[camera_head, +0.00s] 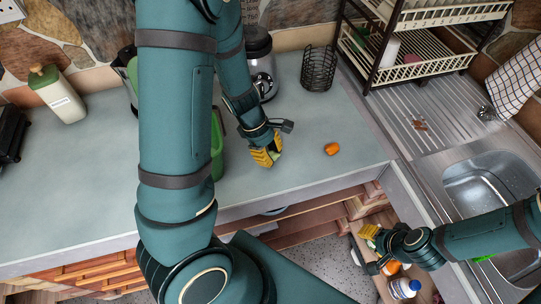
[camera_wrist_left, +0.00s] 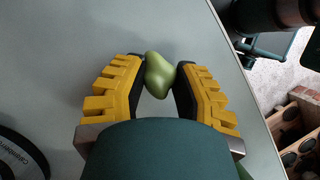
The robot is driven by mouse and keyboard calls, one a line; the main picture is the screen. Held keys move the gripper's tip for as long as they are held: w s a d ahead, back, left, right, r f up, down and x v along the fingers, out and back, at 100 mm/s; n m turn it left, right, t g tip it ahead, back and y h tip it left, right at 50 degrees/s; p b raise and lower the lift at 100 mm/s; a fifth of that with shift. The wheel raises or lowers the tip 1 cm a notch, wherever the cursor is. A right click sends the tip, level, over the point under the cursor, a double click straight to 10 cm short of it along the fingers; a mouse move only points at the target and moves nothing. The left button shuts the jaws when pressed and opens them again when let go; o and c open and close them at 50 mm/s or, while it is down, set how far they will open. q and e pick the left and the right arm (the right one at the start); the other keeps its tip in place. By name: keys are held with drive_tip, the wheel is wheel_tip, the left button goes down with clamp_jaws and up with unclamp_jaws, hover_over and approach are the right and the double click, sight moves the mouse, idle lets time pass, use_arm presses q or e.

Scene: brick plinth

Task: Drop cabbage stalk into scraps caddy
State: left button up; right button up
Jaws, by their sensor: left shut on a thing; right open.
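My left gripper (camera_head: 267,156) is low over the counter near its front edge, shut on a pale green lump, which I take for the cabbage stalk (camera_head: 277,156). In the left wrist view the stalk (camera_wrist_left: 159,75) sits between the yellow fingertips (camera_wrist_left: 161,78). A green container (camera_head: 217,145), perhaps the scraps caddy, stands just left of the gripper, mostly hidden behind my left arm; its opening cannot be seen. My right gripper (camera_head: 368,250) is open, in front of the counter below the sink.
A small orange piece (camera_head: 332,149) lies on the counter, right of my left gripper. A black wire basket (camera_head: 318,68) and a dish rack (camera_head: 410,72) stand behind. The sink (camera_head: 490,180) is at right. Bottles (camera_head: 403,288) stand low near my right gripper.

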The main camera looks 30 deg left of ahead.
sight(271, 154)
use_arm(q)
wheel_tip(271, 154, up, 7)
drive_tip(key=p, duration=0.2)
drive_tip(key=shift+p, duration=0.3)
use_arm(e)
wheel_tip(271, 154, up, 4)
drive_tip(key=shift+s+d+f, duration=0.1)
use_arm(q)
drive_tip(key=shift+d+f, duration=0.1)
drive_tip(key=shift+f, duration=0.05)
use_arm(e)
drive_tip(key=shift+f, duration=0.1)
